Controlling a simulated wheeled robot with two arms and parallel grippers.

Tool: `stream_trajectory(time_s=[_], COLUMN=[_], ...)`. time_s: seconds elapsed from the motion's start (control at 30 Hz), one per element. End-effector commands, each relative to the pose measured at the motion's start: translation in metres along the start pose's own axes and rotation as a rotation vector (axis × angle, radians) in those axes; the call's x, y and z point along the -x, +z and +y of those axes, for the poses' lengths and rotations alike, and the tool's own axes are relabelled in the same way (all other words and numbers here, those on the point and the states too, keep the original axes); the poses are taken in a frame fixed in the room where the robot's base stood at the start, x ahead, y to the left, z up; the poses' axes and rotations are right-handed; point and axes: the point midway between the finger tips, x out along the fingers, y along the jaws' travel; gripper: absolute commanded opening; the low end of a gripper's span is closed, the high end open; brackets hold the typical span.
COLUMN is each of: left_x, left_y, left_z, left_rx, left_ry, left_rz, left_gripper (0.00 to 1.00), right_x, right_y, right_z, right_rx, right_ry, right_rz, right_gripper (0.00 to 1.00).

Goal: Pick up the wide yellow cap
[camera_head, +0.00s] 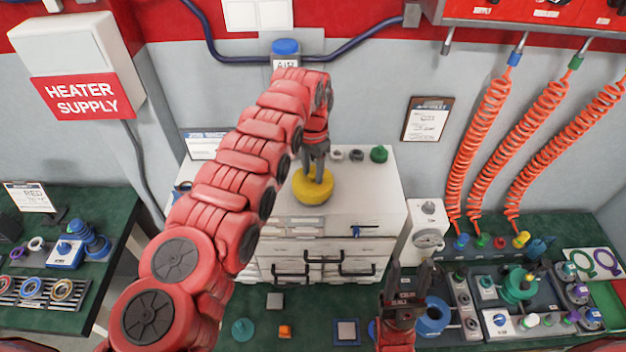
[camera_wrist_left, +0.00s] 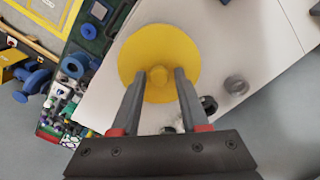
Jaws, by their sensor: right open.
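The wide yellow cap (camera_head: 312,190) is a round disc on the white cabinet top. In the left wrist view the cap (camera_wrist_left: 158,48) shows a small round knob at its centre. My left gripper (camera_head: 319,178) reaches down onto the cap from above. In the left wrist view the fingers of my left gripper (camera_wrist_left: 160,76) stand on either side of the knob, very close to it. Whether they press on it cannot be told. The cap's underside is hidden. My right gripper (camera_head: 410,272) is open and empty, low in front of the cabinet, away from the cap.
On the cabinet (camera_head: 375,215), small grey rings (camera_head: 357,155) and a green part (camera_head: 379,153) stand behind the cap. A green bench with fittings (camera_head: 518,285) is at the right, under orange coiled hoses (camera_head: 487,130). Another bench with rings (camera_head: 62,290) is at the left.

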Motion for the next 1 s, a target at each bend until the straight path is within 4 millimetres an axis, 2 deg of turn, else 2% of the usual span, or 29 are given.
stream_trajectory(time_s=[0.03, 0.2, 0.23, 0.67, 1.0], left_x=[0.000, 0.000, 0.000, 0.001, 0.013], left_y=[0.000, 0.000, 0.000, 0.000, -0.001], left_z=[0.000, 0.000, 0.000, 0.000, 0.002], left_rx=[0.000, 0.000, 0.000, 0.000, 0.000], left_ry=[0.000, 0.000, 0.000, 0.000, 0.000], left_rz=[0.000, -0.001, -0.001, 0.000, 0.000], left_gripper=[0.33, 0.03, 0.00, 0.00, 0.00], right_x=[0.000, 0.000, 0.000, 0.000, 0.007], right_y=[0.000, 0.000, 0.000, 0.000, 0.001], right_z=[0.000, 0.000, 0.000, 0.000, 0.000], right_rx=[0.000, 0.000, 0.000, 0.000, 0.000], right_ry=[0.000, 0.000, 0.000, 0.000, 0.000], right_rz=[0.000, 0.000, 0.000, 0.000, 0.000], right_gripper=[0.50, 0.50, 0.50, 0.50, 0.50])
